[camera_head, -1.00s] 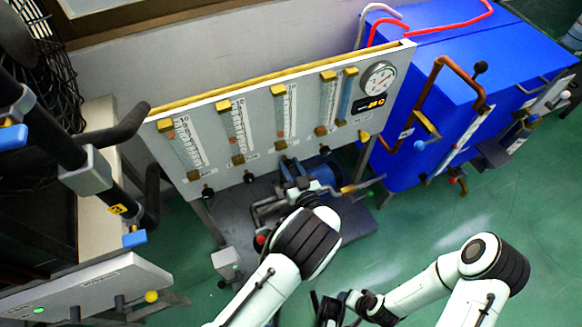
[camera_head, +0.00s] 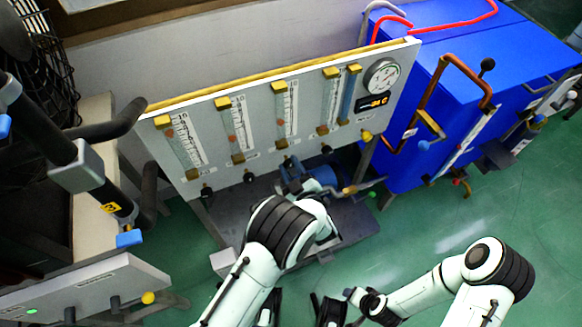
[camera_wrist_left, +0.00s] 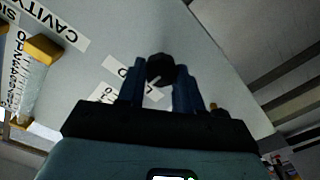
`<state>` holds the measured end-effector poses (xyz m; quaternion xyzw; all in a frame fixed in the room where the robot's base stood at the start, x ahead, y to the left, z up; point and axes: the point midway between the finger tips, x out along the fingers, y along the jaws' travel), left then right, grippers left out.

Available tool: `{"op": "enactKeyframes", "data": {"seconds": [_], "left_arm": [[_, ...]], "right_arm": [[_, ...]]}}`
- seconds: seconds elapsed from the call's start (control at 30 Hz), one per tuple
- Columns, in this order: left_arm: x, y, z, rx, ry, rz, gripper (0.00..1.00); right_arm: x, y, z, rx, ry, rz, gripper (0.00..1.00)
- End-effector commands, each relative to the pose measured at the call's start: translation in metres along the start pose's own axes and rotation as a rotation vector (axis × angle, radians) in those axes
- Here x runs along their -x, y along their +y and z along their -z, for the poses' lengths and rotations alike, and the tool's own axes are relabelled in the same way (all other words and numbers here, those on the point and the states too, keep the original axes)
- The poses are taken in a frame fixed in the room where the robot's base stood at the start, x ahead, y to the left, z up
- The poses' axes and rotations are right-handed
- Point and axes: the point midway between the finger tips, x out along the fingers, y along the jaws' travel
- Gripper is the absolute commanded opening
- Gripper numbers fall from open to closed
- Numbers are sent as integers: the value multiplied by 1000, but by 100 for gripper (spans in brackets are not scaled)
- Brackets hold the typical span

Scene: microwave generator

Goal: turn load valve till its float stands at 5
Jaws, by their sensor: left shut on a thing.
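The load valve's dark round knob (camera_wrist_left: 160,69) is between the two blue fingers of my left gripper (camera_wrist_left: 160,88) in the left wrist view, which are shut on it. A partly covered label beginning "LO" is beside it. In the head view my left gripper (camera_head: 291,172) is at the lower edge of the grey panel (camera_head: 262,122), below the middle flow tube (camera_head: 286,106); my arm hides part of it. The float's height cannot be read at this size. My right gripper (camera_head: 330,311) is low in the head view, away from the panel; its jaw opening is unclear.
Other black valve knobs (camera_head: 249,177) line the panel's lower edge, and a round gauge (camera_head: 381,77) is at its upper right. A blue cabinet (camera_head: 450,60) with copper pipe stands right of it. Green floor (camera_head: 420,225) is open at lower right.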

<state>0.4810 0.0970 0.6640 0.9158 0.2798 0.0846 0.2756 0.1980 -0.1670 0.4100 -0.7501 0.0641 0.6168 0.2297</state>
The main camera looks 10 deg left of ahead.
Motion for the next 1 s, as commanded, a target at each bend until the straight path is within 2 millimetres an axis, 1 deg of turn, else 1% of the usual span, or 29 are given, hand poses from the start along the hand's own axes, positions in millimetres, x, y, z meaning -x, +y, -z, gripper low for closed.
{"op": "enactKeyframes", "data": {"seconds": [0.47, 0.5, 0.53, 0.57, 0.87, 0.97, 1.0], "left_arm": [[2, 0, -2, 12, -6, 0, 5], [2, 0, -2, 12, -6, 0, 45], [2, 0, -2, 12, -5, 0, 55], [1, 0, -2, 12, -5, 0, 61], [2, 0, -1, 13, -3, 0, 61], [8, 0, -1, 12, -4, 0, 61], [13, 0, -1, 11, -5, 0, 61]], "right_arm": [[0, 0, 1, 0, 3, 0, 61], [0, 0, 1, 0, 3, 0, 61], [0, 0, 1, 0, 3, 0, 61], [0, 0, 1, 0, 3, 0, 61], [0, 0, 1, 0, 2, 0, 61], [2, 0, -1, 0, -2, 0, 61], [3, -1, -2, 0, -6, 1, 61]]}}
